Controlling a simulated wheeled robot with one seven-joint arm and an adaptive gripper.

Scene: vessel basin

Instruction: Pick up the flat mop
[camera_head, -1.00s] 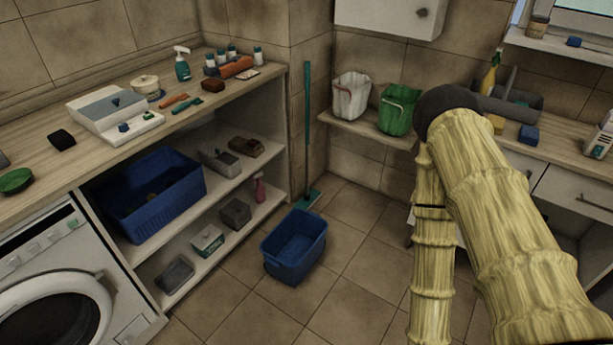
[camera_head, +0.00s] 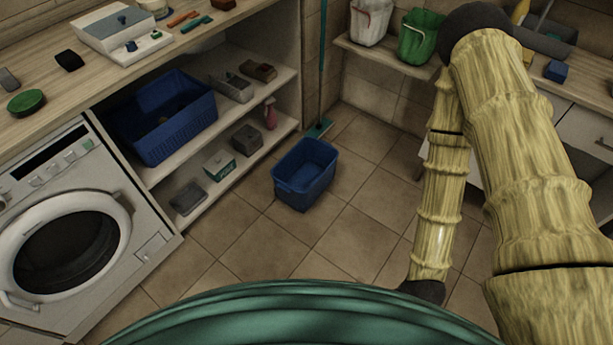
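The flat mop (camera_head: 322,70) stands upright in the corner at the end of the shelf unit, with a thin teal handle and a small teal head (camera_head: 319,128) on the floor. The top of its handle is cut off by the picture's upper edge. My arm, with a yellow bamboo-like surface, is on the right of the view and bends down to a dark joint near the bottom. My gripper is not in view. The mop is well to the left of the visible arm, and nothing touches it that I can see.
A blue bucket (camera_head: 305,174) stands on the tiled floor in front of the mop. The shelf unit (camera_head: 290,122) and the washing machine (camera_head: 70,235) line the left. A green bucket (camera_head: 418,38) and a white bucket (camera_head: 371,22) stand on a ledge. Floor around the blue bucket is clear.

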